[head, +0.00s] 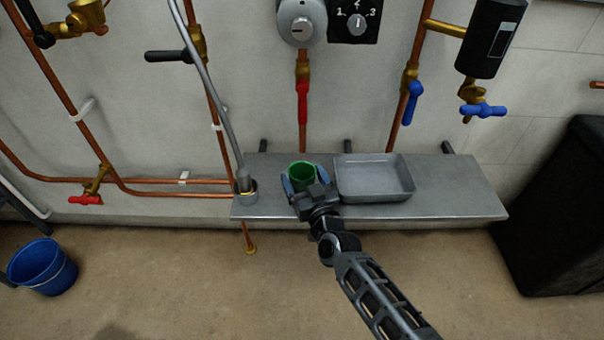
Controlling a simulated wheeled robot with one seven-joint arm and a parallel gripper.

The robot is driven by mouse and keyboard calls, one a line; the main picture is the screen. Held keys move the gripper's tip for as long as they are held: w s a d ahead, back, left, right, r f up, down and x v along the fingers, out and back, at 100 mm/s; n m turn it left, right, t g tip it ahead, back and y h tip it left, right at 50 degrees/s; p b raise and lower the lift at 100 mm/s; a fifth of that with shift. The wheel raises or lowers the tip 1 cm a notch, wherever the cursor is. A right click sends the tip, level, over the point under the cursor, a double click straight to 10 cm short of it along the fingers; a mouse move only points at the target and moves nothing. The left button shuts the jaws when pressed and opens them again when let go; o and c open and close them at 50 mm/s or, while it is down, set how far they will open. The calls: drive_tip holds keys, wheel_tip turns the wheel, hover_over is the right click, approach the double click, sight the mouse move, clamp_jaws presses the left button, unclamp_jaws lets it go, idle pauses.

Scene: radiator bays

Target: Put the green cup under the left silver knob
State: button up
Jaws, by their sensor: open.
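The green cup (302,171) stands upright on the metal shelf (450,190), near its left part. My gripper (304,182) reaches in from the front with its fingers open, one on each side of the cup. The gripper hides the cup's lower front, and I cannot tell whether the fingers touch it. The left silver knob (301,27) is on a round silver dial high on the wall, almost straight above the cup. A second silver knob (355,27) is on a black numbered plate to its right.
A grey tray (405,192) sits on the shelf just right of the cup. A red valve lever (302,100) hangs above the cup. The shelf's right end is clear.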

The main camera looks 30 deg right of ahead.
drive_tip(key=p+v, duration=0.1)
drive_tip(key=v, duration=0.9)
drive_tip(key=shift+s+p, duration=0.3)
drive_tip(key=shift+p, duration=0.1)
drive_tip(key=shift+a, duration=0.1)
drive_tip(key=s+a+r+y, duration=0.1)
drive_tip(key=s+a+r, duration=0.1)
drive_tip(key=s, duration=0.7)
drive_tip(key=s+a+r+n+g+y, duration=0.1)
drive_tip(key=s+r, duration=0.4)
drive_tip(key=s, duration=0.5)
drive_tip(key=s+a+r+n+y, duration=0.1)
drive_tip(key=s+a+r, duration=0.1)
drive_tip(key=s, duration=0.8)
drive_tip(key=shift+a+r+g, duration=0.35)
drive_tip(key=shift+r+g, duration=0.05)
drive_tip(key=shift+r, duration=0.25)
drive_tip(key=shift+n+g+y, duration=0.3)
drive_tip(key=shift+g+y, duration=0.2)
drive_tip(key=s+r, duration=0.4)
drive_tip(key=r, duration=0.1)
drive_tip(key=s+a+r, duration=0.1)
drive_tip(key=s+r, duration=0.1)
drive_tip(key=r, duration=0.1)
drive_tip(key=shift+c, duration=0.2)
drive_tip(key=shift+f, duration=0.1)
